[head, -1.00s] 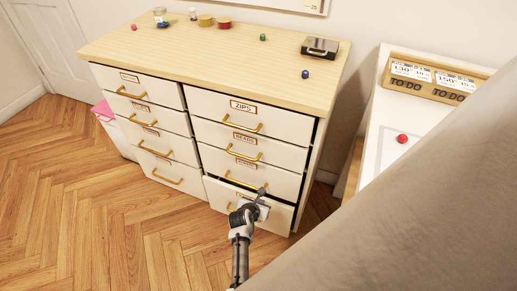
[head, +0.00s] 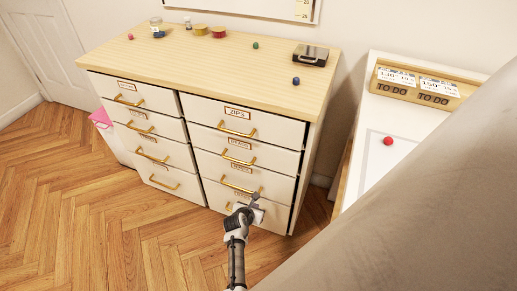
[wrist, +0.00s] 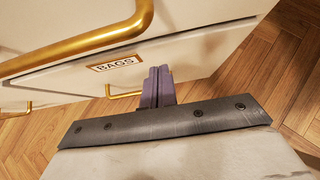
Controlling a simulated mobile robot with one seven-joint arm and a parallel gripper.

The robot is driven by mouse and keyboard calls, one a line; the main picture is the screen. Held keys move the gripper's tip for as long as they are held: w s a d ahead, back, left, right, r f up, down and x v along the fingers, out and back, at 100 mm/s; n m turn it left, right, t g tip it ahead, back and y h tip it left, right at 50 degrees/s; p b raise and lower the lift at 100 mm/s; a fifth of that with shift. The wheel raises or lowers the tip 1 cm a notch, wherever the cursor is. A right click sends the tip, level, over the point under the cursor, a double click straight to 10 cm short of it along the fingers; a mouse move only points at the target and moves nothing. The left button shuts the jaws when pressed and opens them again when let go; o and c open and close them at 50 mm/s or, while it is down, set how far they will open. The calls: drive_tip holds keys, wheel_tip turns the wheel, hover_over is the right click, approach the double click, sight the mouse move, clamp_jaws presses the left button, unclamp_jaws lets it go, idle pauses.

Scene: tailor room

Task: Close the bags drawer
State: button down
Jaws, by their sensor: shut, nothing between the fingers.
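The bags drawer (head: 218,196) is the bottom drawer in the right column of the white dresser. Its front now looks about flush with the drawers above; any small gap is hard to tell. In the wrist view its BAGS label (wrist: 115,63) shows, with a gold handle (wrist: 125,94) below it. My gripper (head: 256,198) is at the drawer's front, right of its middle, and hides part of it. In the wrist view my fingers (wrist: 158,84) are together, empty, against or very near the front panel; contact cannot be told for sure.
The other dresser drawers, including the ZIPS drawer (head: 250,115), look shut. Small spools and a dark box (head: 310,54) sit on the wooden top. A white table (head: 385,155) with a red ball stands at right. The wood floor (head: 120,240) at left is clear.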

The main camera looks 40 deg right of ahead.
drive_tip(key=p+v, duration=0.1)
drive_tip(key=v, duration=0.9)
drive_tip(key=shift+s+a, duration=0.2)
drive_tip(key=shift+a, duration=0.25)
